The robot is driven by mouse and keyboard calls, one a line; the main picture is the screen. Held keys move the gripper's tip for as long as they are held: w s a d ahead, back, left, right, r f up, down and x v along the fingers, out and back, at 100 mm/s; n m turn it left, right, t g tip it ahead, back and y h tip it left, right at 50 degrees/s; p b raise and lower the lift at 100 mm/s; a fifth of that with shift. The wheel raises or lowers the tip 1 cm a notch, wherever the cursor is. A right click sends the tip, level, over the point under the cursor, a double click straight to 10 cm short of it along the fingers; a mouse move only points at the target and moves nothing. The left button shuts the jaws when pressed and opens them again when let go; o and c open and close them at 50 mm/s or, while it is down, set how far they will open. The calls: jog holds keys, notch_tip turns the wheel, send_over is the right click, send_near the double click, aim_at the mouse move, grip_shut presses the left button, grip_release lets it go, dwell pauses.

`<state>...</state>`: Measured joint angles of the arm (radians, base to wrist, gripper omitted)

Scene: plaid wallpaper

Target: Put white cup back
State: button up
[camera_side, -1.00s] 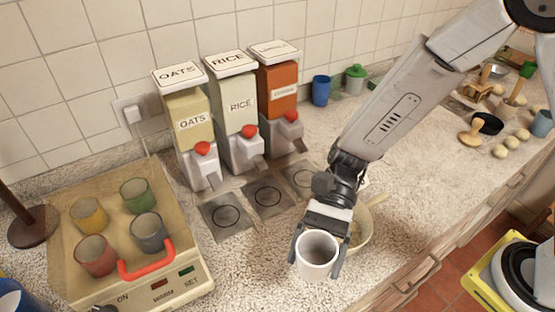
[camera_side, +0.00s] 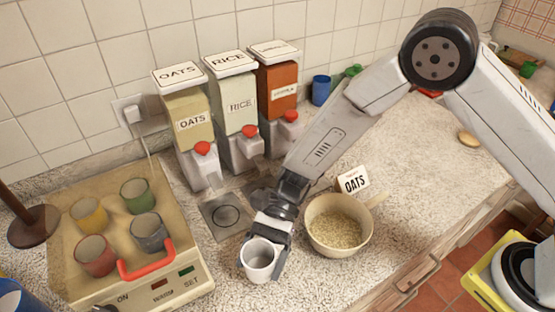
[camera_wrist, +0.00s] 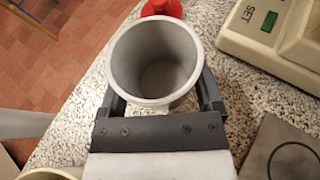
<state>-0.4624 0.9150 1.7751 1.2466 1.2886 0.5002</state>
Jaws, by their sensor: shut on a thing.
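The white cup (camera_side: 259,262) is held upright in my gripper (camera_side: 263,258), between its two fingers, above the speckled counter left of the bowl. In the wrist view the white cup (camera_wrist: 155,62) appears empty, with a gripper finger on either side of it. The dispensers labelled oats (camera_side: 190,128) and rice (camera_side: 236,118), and an orange one (camera_side: 279,95), stand along the wall. A dark square pad with a ring mark (camera_side: 226,214) lies before the oats dispenser. My arm hides most of the other pads.
At left, a warmer (camera_side: 170,290) with a red handle (camera_side: 146,262) holds several coloured cups. The counter at right is mostly clear.

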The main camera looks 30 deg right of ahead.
jog(key=shift+w+a+f, duration=0.1)
jog(key=shift+w+a+f, duration=0.1)
jog(key=shift+w+f, duration=0.05)
jog(key=shift+f, duration=1.6)
jog(key=shift+f, duration=0.15)
jog(key=o, duration=1.3)
jog(key=shift+c, duration=0.2)
jog(key=shift+r, duration=0.2)
jog(key=v, duration=1.2)
jog(key=shift+f, duration=0.15)
